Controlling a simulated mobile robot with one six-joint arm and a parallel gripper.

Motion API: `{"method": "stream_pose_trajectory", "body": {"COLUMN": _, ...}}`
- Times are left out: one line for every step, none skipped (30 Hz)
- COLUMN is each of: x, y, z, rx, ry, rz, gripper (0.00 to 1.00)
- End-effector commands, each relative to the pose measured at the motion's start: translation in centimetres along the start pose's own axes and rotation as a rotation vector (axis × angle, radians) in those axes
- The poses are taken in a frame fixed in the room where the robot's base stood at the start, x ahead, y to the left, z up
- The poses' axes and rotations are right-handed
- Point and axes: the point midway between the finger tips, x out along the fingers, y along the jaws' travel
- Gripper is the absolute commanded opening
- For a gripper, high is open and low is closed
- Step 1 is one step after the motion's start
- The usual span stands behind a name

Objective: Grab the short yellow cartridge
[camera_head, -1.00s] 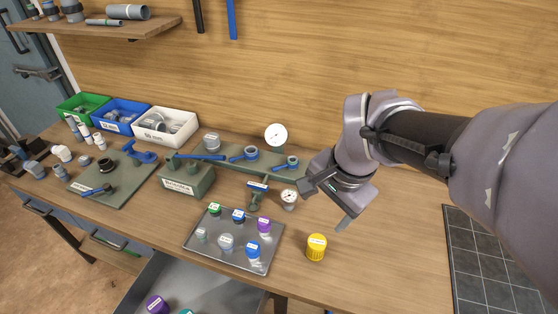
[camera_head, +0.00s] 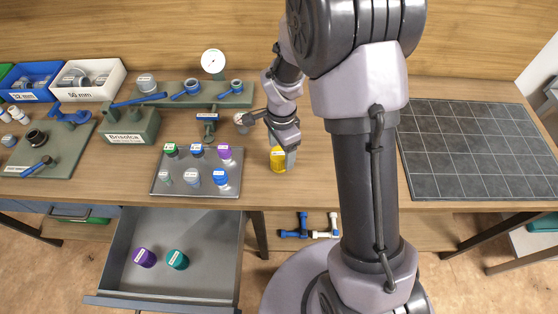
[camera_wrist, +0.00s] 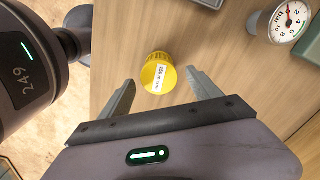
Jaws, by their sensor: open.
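The short yellow cartridge (camera_head: 278,159), with a white label, stands on the wooden workbench to the right of the metal tray. In the wrist view the yellow cartridge (camera_wrist: 159,73) lies ahead of my jaws, in the gap between the two fingers. My gripper (camera_wrist: 160,92) is open, with one grey finger to each side of the cartridge and no visible contact. In the head view my gripper (camera_head: 284,147) is beside and just above the cartridge, and it partly hides it.
A metal tray (camera_head: 158,187) with several coloured cartridges stands left of the yellow one. A pressure gauge (camera_wrist: 288,21) is close by at the upper right. An open drawer (camera_head: 205,280) holds a purple and a teal cartridge. A dark tiled mat (camera_head: 480,150) is at right.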

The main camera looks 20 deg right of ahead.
Motion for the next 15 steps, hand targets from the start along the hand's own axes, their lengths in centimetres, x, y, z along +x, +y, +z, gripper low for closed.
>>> {"method": "stream_pose_trajectory", "body": {"x": 1.3, "y": 0.0, "z": 0.2, "rx": -0.002, "ry": 0.000, "rz": 0.002, "gripper": 0.73}}
{"method": "stream_pose_trajectory", "body": {"x": 2.0, "y": 0.0, "z": 0.4, "rx": -0.002, "ry": 0.000, "rz": 0.002, "gripper": 0.73}}
{"method": "stream_pose_trajectory", "body": {"x": 2.9, "y": 0.1, "z": 0.5, "rx": -0.002, "ry": 0.000, "rz": 0.003, "gripper": 0.73}}
{"method": "stream_pose_trajectory", "body": {"x": 3.5, "y": 0.0, "z": 0.5, "rx": -0.002, "ry": 0.000, "rz": 0.003, "gripper": 0.73}}
{"method": "stream_pose_trajectory", "body": {"x": 3.9, "y": 0.0, "z": 0.4, "rx": -0.001, "ry": 0.000, "rz": 0.002, "gripper": 0.73}}
{"method": "stream_pose_trajectory", "body": {"x": 4.2, "y": 0.0, "z": 0.4, "rx": -0.001, "ry": 0.000, "rz": 0.001, "gripper": 0.73}}
{"method": "stream_pose_trajectory", "body": {"x": 4.3, "y": 0.0, "z": 0.4, "rx": -0.001, "ry": 0.000, "rz": 0.001, "gripper": 0.73}}
{"method": "stream_pose_trajectory", "body": {"x": 4.2, "y": 0.0, "z": 0.4, "rx": -0.001, "ry": 0.000, "rz": 0.000, "gripper": 0.73}}
{"method": "stream_pose_trajectory", "body": {"x": 4.1, "y": 0.0, "z": 0.4, "rx": -0.001, "ry": 0.000, "rz": 0.000, "gripper": 0.73}}
{"method": "stream_pose_trajectory", "body": {"x": 4.1, "y": 0.0, "z": 0.4, "rx": -0.001, "ry": 0.000, "rz": -0.001, "gripper": 0.73}}
{"method": "stream_pose_trajectory", "body": {"x": 4.1, "y": 0.0, "z": 0.4, "rx": -0.001, "ry": 0.000, "rz": -0.001, "gripper": 0.73}}
{"method": "stream_pose_trajectory", "body": {"x": 4.0, "y": 0.0, "z": 0.4, "rx": -0.001, "ry": 0.000, "rz": 0.000, "gripper": 0.69}}
{"method": "stream_pose_trajectory", "body": {"x": 4.0, "y": 0.0, "z": 0.4, "rx": -0.001, "ry": 0.000, "rz": 0.000, "gripper": 0.63}}
{"method": "stream_pose_trajectory", "body": {"x": 4.0, "y": 0.0, "z": 0.4, "rx": -0.001, "ry": 0.000, "rz": 0.000, "gripper": 0.57}}
{"method": "stream_pose_trajectory", "body": {"x": 4.0, "y": 0.0, "z": 0.4, "rx": -0.001, "ry": 0.000, "rz": 0.000, "gripper": 0.49}}
